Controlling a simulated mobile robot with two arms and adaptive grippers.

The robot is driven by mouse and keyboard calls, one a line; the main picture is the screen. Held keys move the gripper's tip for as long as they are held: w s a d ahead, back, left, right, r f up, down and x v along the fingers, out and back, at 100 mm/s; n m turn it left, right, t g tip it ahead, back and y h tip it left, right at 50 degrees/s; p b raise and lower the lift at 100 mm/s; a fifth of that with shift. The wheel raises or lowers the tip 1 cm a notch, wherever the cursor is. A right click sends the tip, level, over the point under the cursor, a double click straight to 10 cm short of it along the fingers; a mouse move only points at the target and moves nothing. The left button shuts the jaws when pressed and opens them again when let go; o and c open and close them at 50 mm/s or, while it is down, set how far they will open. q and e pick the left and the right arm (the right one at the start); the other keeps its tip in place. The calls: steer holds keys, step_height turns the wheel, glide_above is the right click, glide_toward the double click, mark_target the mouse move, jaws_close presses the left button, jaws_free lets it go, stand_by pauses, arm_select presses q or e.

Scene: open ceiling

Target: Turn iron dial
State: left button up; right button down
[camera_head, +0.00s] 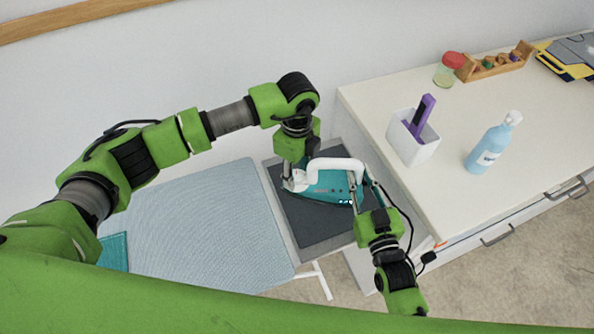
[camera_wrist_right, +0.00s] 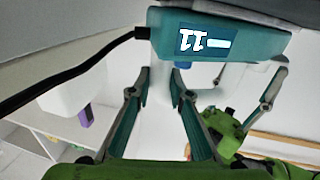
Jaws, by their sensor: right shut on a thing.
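The iron (camera_head: 328,188) has a teal body and a white handle and sits on the dark pad (camera_head: 308,219). My right gripper (camera_head: 354,180) is shut on the iron's white handle, at its right end. In the right wrist view, the white handle (camera_wrist_right: 161,100) passes between my fingers, below the teal body (camera_wrist_right: 225,45) with its lit display. My left gripper (camera_head: 290,180) is at the left end of the iron, pointing down. In the right wrist view its fingers (camera_wrist_right: 238,98) look spread apart. The dial cannot be made out clearly.
A pale blue ironing surface (camera_head: 200,226) extends left of the pad. A white counter (camera_head: 390,95) at right holds a white holder (camera_head: 412,140) with a purple item and a blue bottle (camera_head: 487,150). A black cord (camera_wrist_right: 75,75) runs from the iron.

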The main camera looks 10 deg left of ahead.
mark_target(297, 175)
arm_select(q)
steer(key=shift+r, duration=0.15)
step_height(297, 175, up, 12)
stand_by(0.5)
step_height(297, 175, down, 12)
steer(key=m, duration=2.5)
steer(key=shift+f, duration=0.2)
steer(key=c, duration=1.1)
